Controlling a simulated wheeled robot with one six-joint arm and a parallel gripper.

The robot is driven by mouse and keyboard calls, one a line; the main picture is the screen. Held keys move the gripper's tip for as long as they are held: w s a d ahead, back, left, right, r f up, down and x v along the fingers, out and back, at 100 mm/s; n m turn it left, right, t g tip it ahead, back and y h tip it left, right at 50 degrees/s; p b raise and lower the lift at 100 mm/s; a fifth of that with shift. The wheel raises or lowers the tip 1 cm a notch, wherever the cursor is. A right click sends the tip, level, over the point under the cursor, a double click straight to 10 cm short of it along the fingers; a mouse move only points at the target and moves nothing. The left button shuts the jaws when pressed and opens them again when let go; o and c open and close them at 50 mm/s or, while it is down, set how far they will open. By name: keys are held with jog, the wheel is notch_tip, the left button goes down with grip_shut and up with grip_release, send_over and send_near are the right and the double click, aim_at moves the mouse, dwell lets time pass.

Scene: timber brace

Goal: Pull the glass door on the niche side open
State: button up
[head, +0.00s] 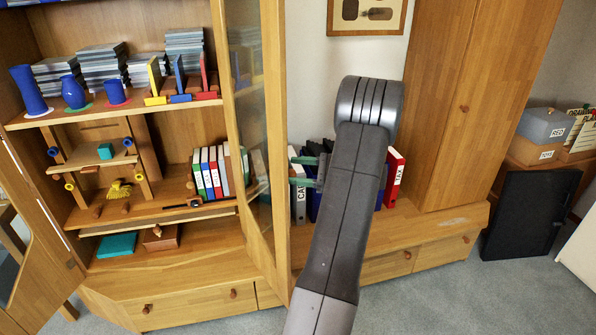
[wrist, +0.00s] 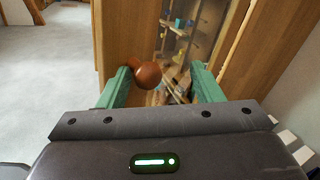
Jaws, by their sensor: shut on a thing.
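The glass door (head: 277,150) on the niche side stands swung out from the cabinet, its wooden frame upright and nearly edge-on in the head view. Shelves show through its pane (head: 247,100). My gripper (head: 293,171) is at the right of this frame, with green fingers pointing left. In the wrist view my gripper (wrist: 163,85) has the door's round brown knob (wrist: 148,75) between its fingers, closer to the left one. The gripper is shut on the knob; the exact contact is hard to see.
The open cabinet (head: 150,265) holds books, blue vases and binders. Another door (head: 40,265) stands open at the far left. Binders (head: 394,175) stand in the niche behind my arm. A tall wooden cupboard (head: 480,100) is on the right. Carpet (head: 440,295) is clear in front.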

jog(key=s+d, duration=0.1)
jog(key=d, duration=1.2)
jog(key=shift+s+d+b, duration=0.2)
jog(key=shift+s+b, duration=0.2)
jog(key=shift+b, duration=0.05)
jog(key=w+a, duration=0.1)
jog(key=a, duration=0.6)
jog(key=shift+a, duration=0.4)
jog(key=shift+w+p, duration=0.1)
jog(key=shift+p, duration=0.2)
